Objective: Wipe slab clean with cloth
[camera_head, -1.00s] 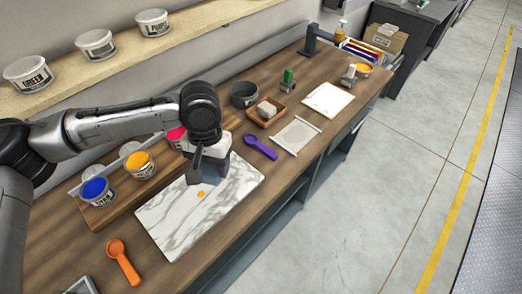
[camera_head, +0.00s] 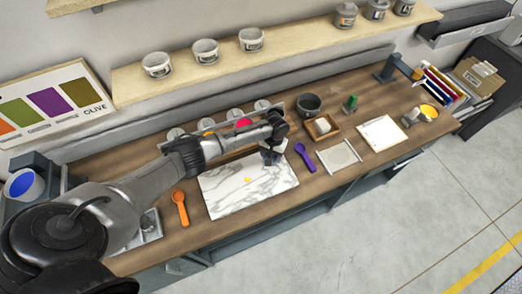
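The white marble slab (camera_head: 232,197) lies on the wooden workbench, with a small yellow-orange smear (camera_head: 247,180) near its middle. My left gripper (camera_head: 271,159) points down over the slab's far right part, close to its surface. It is too small and dark to tell whether its fingers are open or hold anything. I cannot pick out the cloth for certain; a pale lump (camera_head: 322,126) sits in a small wooden tray (camera_head: 332,133) right of the slab. My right gripper is not in view.
An orange scoop (camera_head: 180,206) lies left of the slab, and a purple scoop (camera_head: 304,157) and a flat grey framed piece (camera_head: 339,156) lie right of it. Ink tubs, one pink (camera_head: 243,122), stand behind my forearm. A dark bowl (camera_head: 309,104) stands beyond the tray.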

